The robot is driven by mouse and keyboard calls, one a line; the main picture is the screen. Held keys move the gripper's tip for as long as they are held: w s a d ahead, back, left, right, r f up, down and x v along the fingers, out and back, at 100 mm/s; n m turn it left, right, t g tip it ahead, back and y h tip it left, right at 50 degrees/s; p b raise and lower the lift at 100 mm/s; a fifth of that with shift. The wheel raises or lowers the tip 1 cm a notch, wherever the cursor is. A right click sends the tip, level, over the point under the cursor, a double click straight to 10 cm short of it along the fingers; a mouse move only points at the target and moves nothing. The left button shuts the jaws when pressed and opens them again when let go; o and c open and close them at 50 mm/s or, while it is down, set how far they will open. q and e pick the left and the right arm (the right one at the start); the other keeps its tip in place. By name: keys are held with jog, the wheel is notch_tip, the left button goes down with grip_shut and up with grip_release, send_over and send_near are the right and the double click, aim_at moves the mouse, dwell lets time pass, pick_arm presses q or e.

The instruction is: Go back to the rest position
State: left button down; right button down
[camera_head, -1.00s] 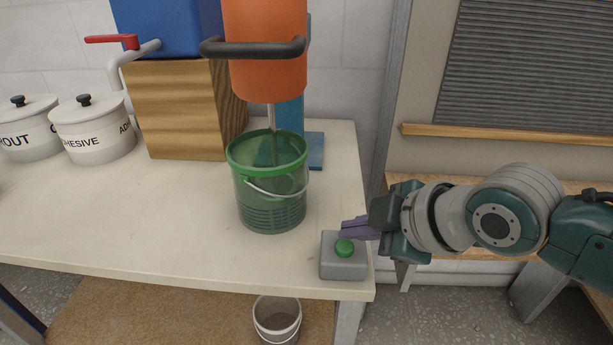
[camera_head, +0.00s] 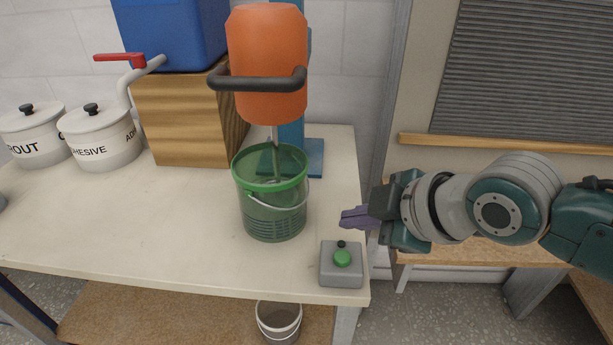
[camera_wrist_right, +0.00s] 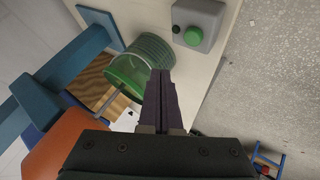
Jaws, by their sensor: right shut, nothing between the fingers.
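My right gripper (camera_head: 357,217) is shut and empty, with its purple-grey fingers together. In the head view it hangs at the table's right end, above and behind the grey button box (camera_head: 341,271) with its green button, and apart from it. In the right wrist view the closed fingers (camera_wrist_right: 160,100) point up the picture, and the button box (camera_wrist_right: 197,22) lies beyond their tips. My left gripper shows in neither view.
A green bucket (camera_head: 272,214) stands on the white table (camera_head: 150,222) under an orange mixer (camera_head: 268,70). Two lidded white pots (camera_head: 103,142) stand at the left, beside a wooden block (camera_head: 185,125) with a blue tank (camera_head: 172,35). A grey bucket (camera_head: 279,322) sits below.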

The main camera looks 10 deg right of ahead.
dwell(0.5)
jog(key=s+a+m+g, duration=0.25)
jog(key=s+m, duration=0.25)
jog(key=s, duration=0.8)
jog(key=s+d+r+m+g+h, duration=0.1)
jog(key=s+d+r+m+h, duration=0.15)
jog(key=s, duration=0.35)
jog(key=s+d+r+m+g+h, duration=0.1)
jog(key=s+d+r+m, duration=0.1)
jog(key=s+d+m, duration=0.25)
notch_tip(320, 180, up, 38)
jog(key=s+p, duration=0.1)
jog(key=p, duration=3.7)
jog(key=shift+s+p, duration=0.25)
jog(key=shift+p, duration=0.15)
